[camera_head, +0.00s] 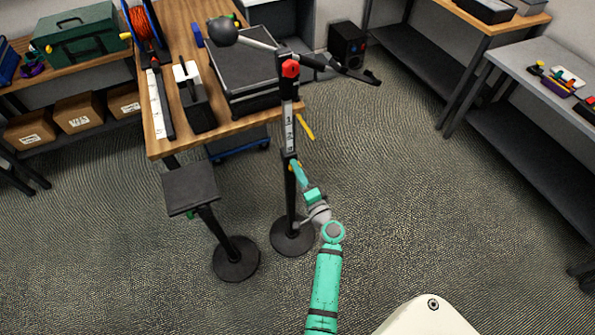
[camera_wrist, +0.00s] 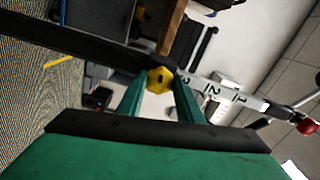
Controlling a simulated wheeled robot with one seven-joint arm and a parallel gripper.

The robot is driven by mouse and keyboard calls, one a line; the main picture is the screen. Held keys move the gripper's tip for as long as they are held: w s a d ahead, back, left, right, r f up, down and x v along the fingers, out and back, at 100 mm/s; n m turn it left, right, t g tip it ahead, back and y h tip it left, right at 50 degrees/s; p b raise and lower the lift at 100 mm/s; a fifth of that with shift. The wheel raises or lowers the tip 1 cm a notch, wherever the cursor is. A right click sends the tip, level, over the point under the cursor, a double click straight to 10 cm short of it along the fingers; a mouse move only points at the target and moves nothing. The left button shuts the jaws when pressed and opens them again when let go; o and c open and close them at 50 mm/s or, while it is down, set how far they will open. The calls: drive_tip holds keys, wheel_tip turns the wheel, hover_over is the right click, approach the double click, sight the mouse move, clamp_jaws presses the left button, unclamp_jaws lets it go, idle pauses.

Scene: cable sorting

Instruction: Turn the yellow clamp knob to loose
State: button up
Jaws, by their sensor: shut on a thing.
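The yellow clamp knob (camera_wrist: 160,79) is a small lobed knob on a dark upright pole. In the wrist view it sits between the two green fingers of my gripper (camera_wrist: 161,76), which is shut on it. In the head view my gripper (camera_head: 296,168) reaches the pole just below its number scale; the knob is mostly hidden there. The stand's pole (camera_head: 290,205) rises from a round black base (camera_head: 292,237). A white scale strip (camera_head: 289,130) with black numbers runs along the pole above the knob. I cannot read a loose or tight mark.
A red knob (camera_head: 290,68) tops the pole, where a slanted boom carries a grey ball (camera_head: 223,30). A wooden table (camera_head: 167,146) stands behind to the left. A second stand with a square black top (camera_head: 190,188) is left. Floor to the right (camera_head: 430,200) is clear.

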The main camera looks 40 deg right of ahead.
drive_tip(key=o, duration=1.1)
drive_tip(key=v, duration=1.1)
drive_tip(key=shift+f, duration=0.1)
drive_tip(key=shift+w, duration=0.2)
